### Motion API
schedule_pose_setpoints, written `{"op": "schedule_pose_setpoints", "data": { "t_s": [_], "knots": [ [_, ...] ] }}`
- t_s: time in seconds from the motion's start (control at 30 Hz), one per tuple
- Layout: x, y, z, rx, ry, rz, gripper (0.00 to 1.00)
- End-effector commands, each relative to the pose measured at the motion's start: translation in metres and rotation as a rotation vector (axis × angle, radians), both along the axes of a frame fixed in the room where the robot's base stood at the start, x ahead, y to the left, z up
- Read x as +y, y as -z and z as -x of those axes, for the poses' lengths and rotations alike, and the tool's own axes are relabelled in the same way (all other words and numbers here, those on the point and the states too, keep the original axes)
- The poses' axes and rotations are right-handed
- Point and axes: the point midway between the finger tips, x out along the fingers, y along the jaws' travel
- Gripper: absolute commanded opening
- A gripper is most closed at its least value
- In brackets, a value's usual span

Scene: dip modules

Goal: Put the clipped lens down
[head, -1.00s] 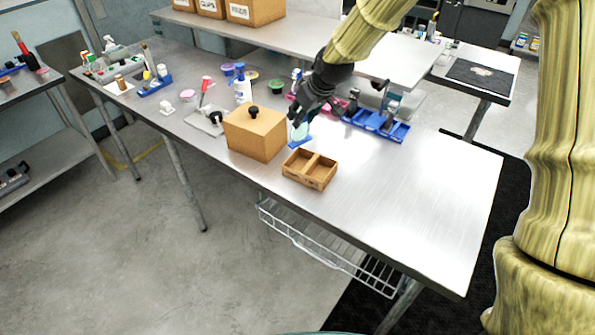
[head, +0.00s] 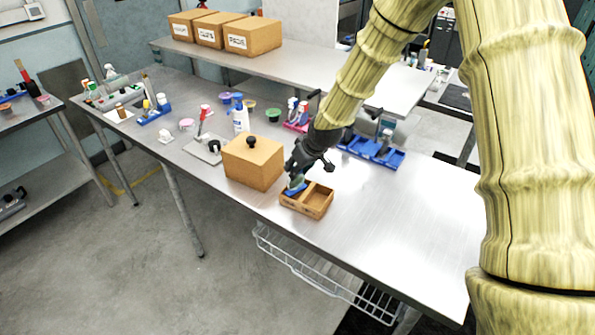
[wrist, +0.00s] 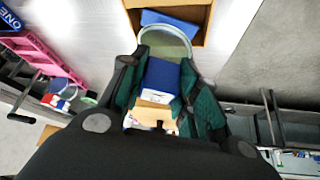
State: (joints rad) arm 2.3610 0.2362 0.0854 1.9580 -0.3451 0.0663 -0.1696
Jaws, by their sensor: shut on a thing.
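The clipped lens is a pale round disc (wrist: 166,42) with a blue clip (wrist: 168,20) at its far edge. My gripper (head: 298,176) is shut on the lens, and the fingers flank the disc in the wrist view (wrist: 163,88). In the head view the blue clip (head: 294,190) is at the left compartment of the small two-part wooden tray (head: 318,203). In the wrist view the clip shows between the tray's walls (wrist: 208,22). I cannot tell whether the clip touches the tray floor. The fingers hide most of the lens in the head view.
A lidded wooden box (head: 252,163) stands close left of my gripper. A blue sectioned bin (head: 372,152) is behind and to the right. A white-and-blue bottle (head: 241,118) stands behind the box. The steel table (head: 400,215) is clear to the right.

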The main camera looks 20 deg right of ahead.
Motion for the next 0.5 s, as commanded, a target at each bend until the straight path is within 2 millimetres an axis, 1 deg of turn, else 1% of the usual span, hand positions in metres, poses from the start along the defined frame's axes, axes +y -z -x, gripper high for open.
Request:
{"op": "schedule_pose_setpoints", "data": {
  "t_s": [0.1, 0.23, 0.5],
  "knots": [
    [0.000, 0.011, 0.000, 0.002, 0.000, 0.001, 0.00],
    [0.000, 0.020, 0.000, 0.000, 0.000, 0.000, 0.00],
    [0.000, 0.023, 0.000, -0.001, 0.000, 0.000, 0.00]
  ]
}}
